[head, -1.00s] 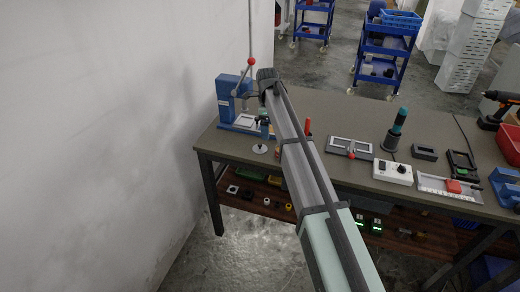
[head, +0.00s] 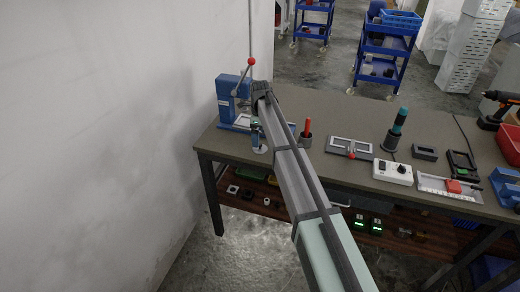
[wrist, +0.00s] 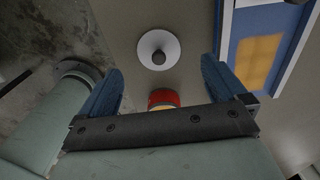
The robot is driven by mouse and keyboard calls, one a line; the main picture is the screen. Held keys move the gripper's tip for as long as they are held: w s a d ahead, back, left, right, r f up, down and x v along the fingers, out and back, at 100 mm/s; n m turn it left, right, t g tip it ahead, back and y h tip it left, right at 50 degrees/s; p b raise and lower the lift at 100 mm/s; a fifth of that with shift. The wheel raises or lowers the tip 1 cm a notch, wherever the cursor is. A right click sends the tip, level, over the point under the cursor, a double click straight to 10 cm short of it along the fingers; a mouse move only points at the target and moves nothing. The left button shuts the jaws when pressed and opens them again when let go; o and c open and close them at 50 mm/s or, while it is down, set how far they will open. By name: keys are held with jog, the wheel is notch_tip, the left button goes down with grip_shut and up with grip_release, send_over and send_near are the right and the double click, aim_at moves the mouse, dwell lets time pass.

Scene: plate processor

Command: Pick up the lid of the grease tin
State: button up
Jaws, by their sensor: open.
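A white round disc with a dark knob in its middle, apparently the lid (wrist: 145,57), lies flat on the bench in the wrist view. In the head view its edge (head: 261,151) shows just below my gripper (head: 256,138). In the wrist view my gripper (wrist: 160,72) has its blue fingers wide apart and empty. The lid shows between and beyond the fingertips, not touching them. A red round thing with yellow-orange on it (wrist: 164,97) shows partly behind the gripper's palm. It may be the tin; I cannot tell.
A blue press (head: 228,100) with a red-knobbed lever stands behind my gripper. Its blue base with a yellow-orange panel (wrist: 258,62) is close to the right finger. A red-handled tool (head: 307,127) stands in a holder right of my arm. The bench's front edge is close by.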

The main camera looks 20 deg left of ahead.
jog(key=shift+s+f, duration=0.1)
jog(key=shift+f, duration=2.5)
jog(key=shift+c, duration=0.3)
jog(key=c, duration=1.1)
